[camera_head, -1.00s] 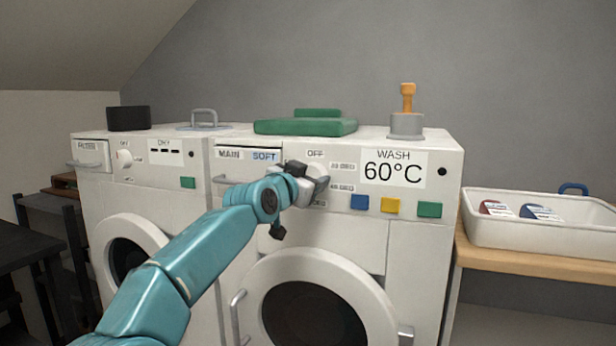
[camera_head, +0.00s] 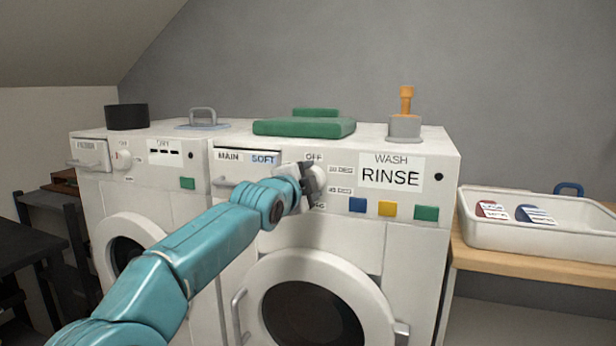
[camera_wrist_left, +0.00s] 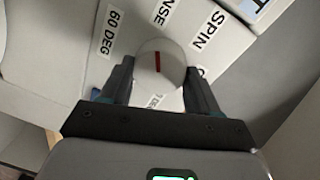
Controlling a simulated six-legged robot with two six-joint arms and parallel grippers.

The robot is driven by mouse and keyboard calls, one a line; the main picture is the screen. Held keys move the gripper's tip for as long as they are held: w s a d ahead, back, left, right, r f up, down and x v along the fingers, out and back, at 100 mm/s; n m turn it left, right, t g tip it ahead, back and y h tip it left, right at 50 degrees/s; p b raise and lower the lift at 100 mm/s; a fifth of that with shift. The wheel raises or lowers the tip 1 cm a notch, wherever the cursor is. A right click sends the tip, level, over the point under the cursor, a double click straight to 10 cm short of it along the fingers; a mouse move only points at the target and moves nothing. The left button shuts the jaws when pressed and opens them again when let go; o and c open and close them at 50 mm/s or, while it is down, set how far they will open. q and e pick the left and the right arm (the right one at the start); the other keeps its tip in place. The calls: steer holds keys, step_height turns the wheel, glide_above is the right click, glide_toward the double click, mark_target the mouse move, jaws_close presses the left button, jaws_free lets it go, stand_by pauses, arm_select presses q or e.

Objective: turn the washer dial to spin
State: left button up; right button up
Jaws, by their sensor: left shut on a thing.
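The washer (camera_head: 300,240) is the right-hand white machine, and its display (camera_head: 391,177) reads WASH and RINSE. The white round dial (camera_head: 320,178) is partly hidden by my left gripper (camera_head: 309,183) in the head view. In the left wrist view, the dial (camera_wrist_left: 150,50) has a red mark that points up toward a partly cut-off label ending in NSE. The SPIN label (camera_wrist_left: 207,30) is to the right of the mark, and 60 DEG (camera_wrist_left: 110,32) is to the left. My left gripper (camera_wrist_left: 160,75) is shut on the dial, one finger on each side. My right gripper is not in view.
Blue, yellow and green buttons (camera_head: 388,208) sit right of the dial. The detergent drawer (camera_head: 232,168) is to its left. A dryer (camera_head: 150,195) stands to the left. A white tray (camera_head: 530,236) is on a wooden bench at right.

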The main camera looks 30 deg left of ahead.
arm_select(q)
steer(key=m, duration=0.5)
steer(key=m+y, duration=0.1)
steer(key=m, duration=0.5)
steer(key=shift+d+f+y+p, duration=0.1)
steer(key=shift+f+y+p, duration=0.05)
steer(key=shift+y+p, duration=0.2)
stand_by(0.5)
steer(key=o, duration=1.1)
steer(key=shift+c, duration=0.2)
steer(key=shift+s, duration=0.1)
